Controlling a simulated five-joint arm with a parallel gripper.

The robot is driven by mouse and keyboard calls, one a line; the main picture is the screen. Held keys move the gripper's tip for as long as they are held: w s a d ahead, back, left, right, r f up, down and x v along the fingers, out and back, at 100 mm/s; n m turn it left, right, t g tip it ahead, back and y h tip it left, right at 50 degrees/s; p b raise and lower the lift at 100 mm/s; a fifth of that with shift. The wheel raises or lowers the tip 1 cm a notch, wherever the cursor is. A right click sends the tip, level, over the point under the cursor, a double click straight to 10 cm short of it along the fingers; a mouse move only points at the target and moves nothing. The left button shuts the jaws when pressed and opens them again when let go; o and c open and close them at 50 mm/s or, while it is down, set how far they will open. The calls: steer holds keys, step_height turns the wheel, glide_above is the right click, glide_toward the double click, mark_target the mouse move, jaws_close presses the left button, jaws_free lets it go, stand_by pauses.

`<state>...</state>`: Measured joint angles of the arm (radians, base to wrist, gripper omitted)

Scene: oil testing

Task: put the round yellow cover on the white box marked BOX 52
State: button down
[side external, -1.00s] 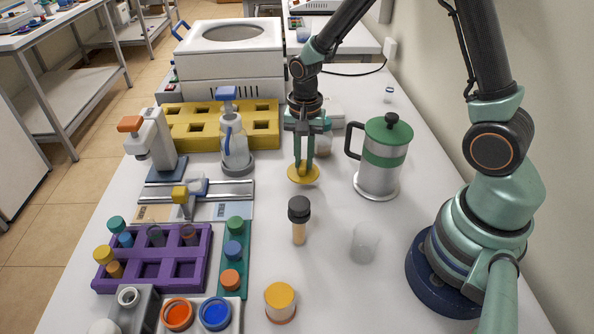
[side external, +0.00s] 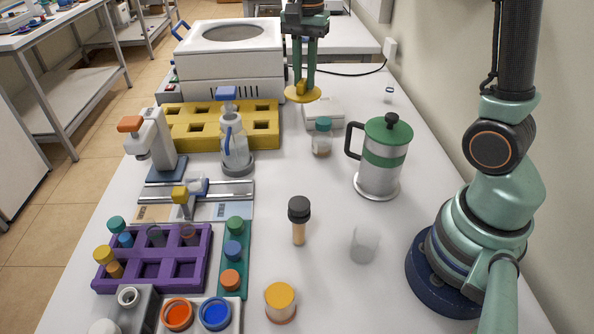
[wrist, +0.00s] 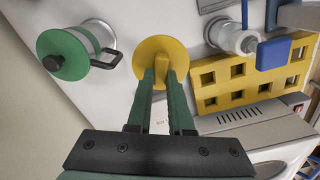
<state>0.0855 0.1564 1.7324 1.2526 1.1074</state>
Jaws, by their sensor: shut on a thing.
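The round yellow cover (side external: 296,95) hangs flat in the air, held by its raised grip. My gripper (side external: 303,86) is shut on that grip. The cover also shows in the wrist view (wrist: 155,47), below the two green fingers (wrist: 162,74). A low white box (side external: 326,112) stands on the table behind the teal-capped jar. The cover is above and a little left of this box in the side view, apart from it. No BOX 52 marking is legible. In the wrist view the box is largely hidden by my gripper.
A teal-capped jar (side external: 322,137) stands in front of the box. A green-lidded press pot (side external: 381,160) is to the right. A yellow rack (side external: 262,138) and a large white machine (side external: 233,77) are on the left.

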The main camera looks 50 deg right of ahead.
steer(key=w+d+r+m, duration=0.3)
steer(key=w+d+m, duration=0.25)
steer(key=d, duration=0.45)
steer(key=m, duration=0.8)
glide_above(337, 110)
step_height(337, 110, down, 19)
steer(key=shift+s+a, duration=0.1)
steer(key=shift+f, duration=0.15)
steer(key=c, duration=0.8)
jaws_free()
